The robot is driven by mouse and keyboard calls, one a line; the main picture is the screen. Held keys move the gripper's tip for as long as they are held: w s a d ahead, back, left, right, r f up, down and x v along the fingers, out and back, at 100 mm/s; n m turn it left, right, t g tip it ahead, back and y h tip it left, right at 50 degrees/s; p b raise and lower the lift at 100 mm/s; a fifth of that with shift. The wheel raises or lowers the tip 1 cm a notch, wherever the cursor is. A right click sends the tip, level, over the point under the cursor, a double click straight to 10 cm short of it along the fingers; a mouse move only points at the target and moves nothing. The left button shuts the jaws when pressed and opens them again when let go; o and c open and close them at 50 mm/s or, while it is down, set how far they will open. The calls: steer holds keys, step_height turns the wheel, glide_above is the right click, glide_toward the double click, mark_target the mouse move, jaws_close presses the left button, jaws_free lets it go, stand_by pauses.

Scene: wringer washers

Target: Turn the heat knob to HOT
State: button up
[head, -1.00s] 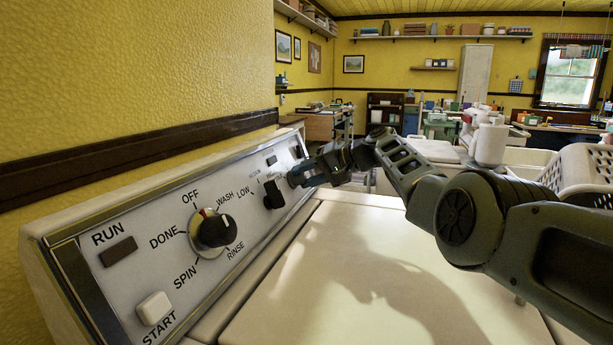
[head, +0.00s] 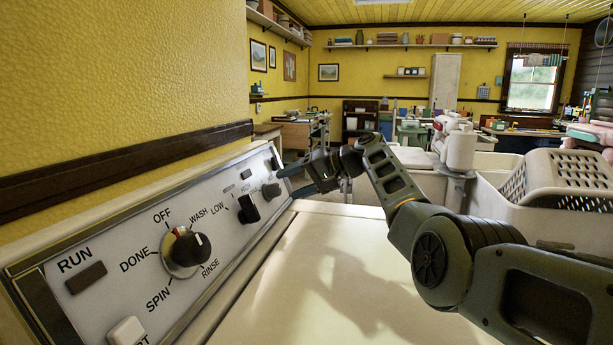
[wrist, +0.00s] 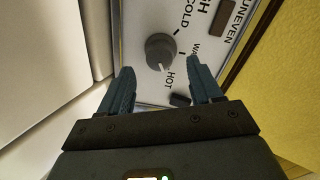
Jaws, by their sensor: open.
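The heat knob (wrist: 160,52) is a round dark grey knob on the pale control panel (wrist: 150,15), with COLD, WARM and HOT printed around it in the wrist view. The knob lies just beyond the fingertips, roughly centred on the gap. In the head view the heat knob (head: 271,190) is small at the panel's far end, with my gripper (head: 291,180) just to its right.
Nearer on the panel are a dark LOW/HIGH knob (head: 248,209), a large cycle dial (head: 189,247) and a START button (head: 127,331). The flat white washer lid (head: 350,285) below is clear. A white basket (head: 560,180) stands at right. A yellow wall (head: 120,80) rises behind the panel.

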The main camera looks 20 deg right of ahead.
steer(key=shift+v, duration=2.05)
steer(key=shift+f, duration=0.1)
